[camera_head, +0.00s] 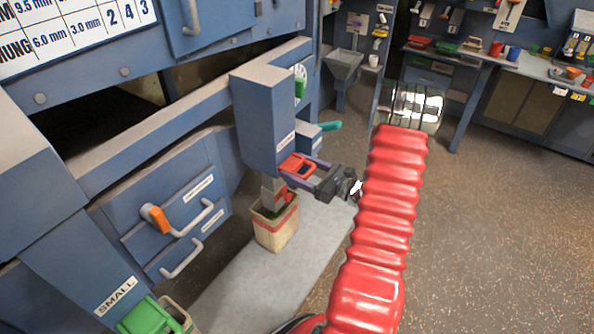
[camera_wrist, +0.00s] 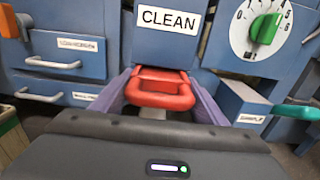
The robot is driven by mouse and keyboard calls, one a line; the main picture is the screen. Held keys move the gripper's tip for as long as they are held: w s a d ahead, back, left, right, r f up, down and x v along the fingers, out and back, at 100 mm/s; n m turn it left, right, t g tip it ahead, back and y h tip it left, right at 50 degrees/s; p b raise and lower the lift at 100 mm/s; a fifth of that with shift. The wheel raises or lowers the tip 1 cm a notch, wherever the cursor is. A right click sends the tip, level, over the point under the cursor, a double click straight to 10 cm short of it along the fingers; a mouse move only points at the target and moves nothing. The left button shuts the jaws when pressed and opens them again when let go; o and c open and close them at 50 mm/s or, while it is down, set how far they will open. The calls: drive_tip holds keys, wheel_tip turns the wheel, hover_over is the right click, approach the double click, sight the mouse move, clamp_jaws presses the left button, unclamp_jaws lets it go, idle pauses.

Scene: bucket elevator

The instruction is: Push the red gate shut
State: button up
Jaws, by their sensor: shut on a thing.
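The red gate (camera_head: 296,164) has a looped red handle and sits at the bottom of the blue box labelled CLEAN (camera_head: 262,120). In the wrist view the red gate (camera_wrist: 160,90) is in the middle, just under the CLEAN label (camera_wrist: 168,19). My gripper (camera_head: 304,168) has its purple fingers on both sides of the red handle and is shut on it. The fingers also flank the handle in the wrist view (camera_wrist: 160,76). The handle sticks out toward my gripper. How far the gate's plate reaches inside the box is hidden.
A sack (camera_head: 275,228) with a red band stands under the spout. A dial with a green knob (camera_wrist: 266,28) and a teal handle (camera_head: 330,126) are to the right. Open floor (camera_head: 480,240) lies at right.

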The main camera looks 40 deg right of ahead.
drive_tip(key=shift+w+d, duration=0.2)
drive_tip(key=shift+w, duration=0.05)
drive_tip(key=o, duration=1.2)
drive_tip(key=shift+c, duration=0.2)
drive_tip(key=shift+o, duration=0.2)
drive_tip(key=shift+s+a, duration=0.1)
drive_tip(key=v, duration=1.3)
drive_tip(key=shift+s, duration=0.4)
